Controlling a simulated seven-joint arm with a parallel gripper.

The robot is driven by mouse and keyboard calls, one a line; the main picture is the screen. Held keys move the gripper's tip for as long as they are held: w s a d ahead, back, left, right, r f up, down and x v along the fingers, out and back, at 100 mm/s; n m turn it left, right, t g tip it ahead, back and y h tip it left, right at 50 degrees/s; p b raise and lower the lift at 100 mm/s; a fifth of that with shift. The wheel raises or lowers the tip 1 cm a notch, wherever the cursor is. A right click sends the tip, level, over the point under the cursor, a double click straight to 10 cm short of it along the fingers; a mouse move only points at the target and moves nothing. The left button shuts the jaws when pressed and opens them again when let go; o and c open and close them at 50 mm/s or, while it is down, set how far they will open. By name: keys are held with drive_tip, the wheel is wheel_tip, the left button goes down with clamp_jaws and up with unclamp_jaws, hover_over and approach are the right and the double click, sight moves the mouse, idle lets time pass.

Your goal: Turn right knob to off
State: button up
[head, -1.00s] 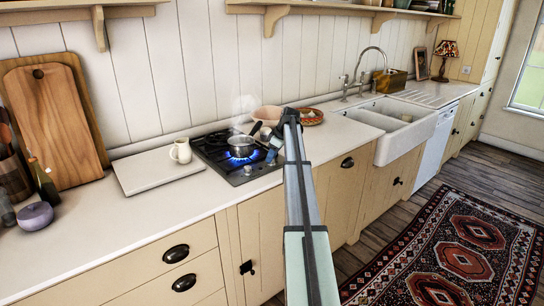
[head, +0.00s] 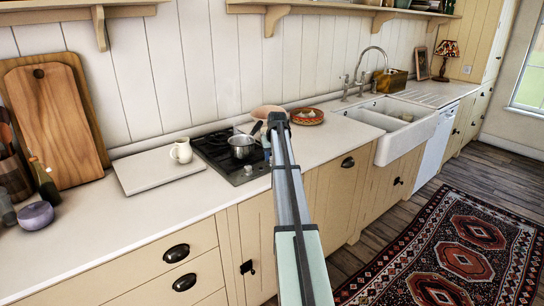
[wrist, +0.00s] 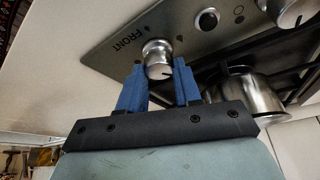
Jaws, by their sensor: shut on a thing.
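The right knob (wrist: 158,54) is a round metal knob near the corner of the steel cooktop panel, beside the word FRONT. In the wrist view my gripper (wrist: 160,75) has one blue finger on each side of it and is shut on it. A dark pointer line shows on the knob's face at its lower right. In the head view the cooktop (head: 212,154) stands on the counter, and my arm hides most of the gripper and the right knob. A steel saucepan (head: 241,152) sits on the front burner, and no flame shows under it.
Another knob (wrist: 290,12) and a round button (wrist: 206,20) sit farther along the panel. A white jug (head: 181,152) stands left of the cooktop. A wooden bowl (head: 268,112) and a patterned plate (head: 306,117) lie behind my arm. Counter (head: 150,215) in front is clear.

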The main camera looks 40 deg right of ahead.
drive_tip(key=m, duration=0.2)
drive_tip(key=m+g+h, duration=0.1)
drive_tip(key=m, duration=0.2)
drive_tip(key=shift+h, duration=0.3)
drive_tip(key=shift+m, duration=0.3)
drive_tip(key=o, duration=1)
drive_tip(key=shift+o, duration=0.2)
drive_tip(key=shift+a, duration=0.1)
drive_tip(key=v, duration=1.3)
drive_tip(key=shift+r, duration=0.35)
drive_tip(key=shift+a, duration=0.1)
